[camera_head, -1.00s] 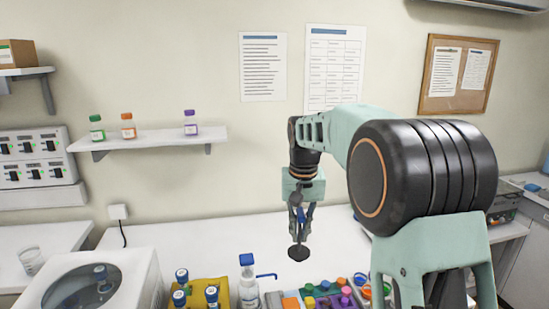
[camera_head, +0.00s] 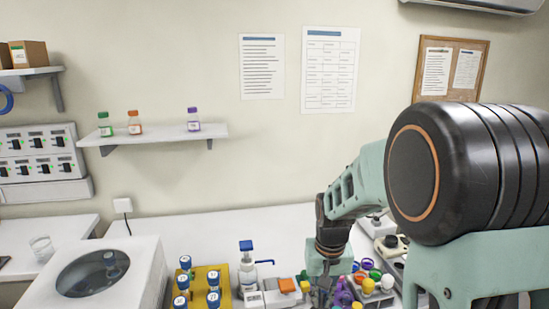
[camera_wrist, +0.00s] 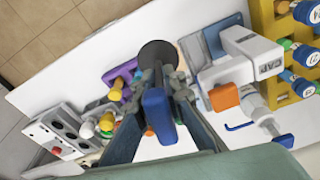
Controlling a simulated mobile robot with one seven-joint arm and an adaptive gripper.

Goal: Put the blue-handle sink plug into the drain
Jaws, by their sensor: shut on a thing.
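My gripper (camera_wrist: 162,95) is shut on the sink plug in the wrist view. The plug's blue handle (camera_wrist: 158,112) is between the fingers, and its round black disc (camera_wrist: 157,53) is beyond the fingertips, over the white bench. In the head view, my gripper (camera_head: 321,290) is low over the bench near the picture's bottom edge, among colourful small items. The plug cannot be made out there. No drain is visible in either view.
The white CAP device (camera_wrist: 245,65) is close right of the plug, with a yellow bottle rack (camera_wrist: 268,40) beyond it. A wash bottle (camera_head: 247,272), coloured caps (camera_head: 368,285) and a white lidded machine (camera_head: 135,265) stand on the bench. Bench space behind is clear.

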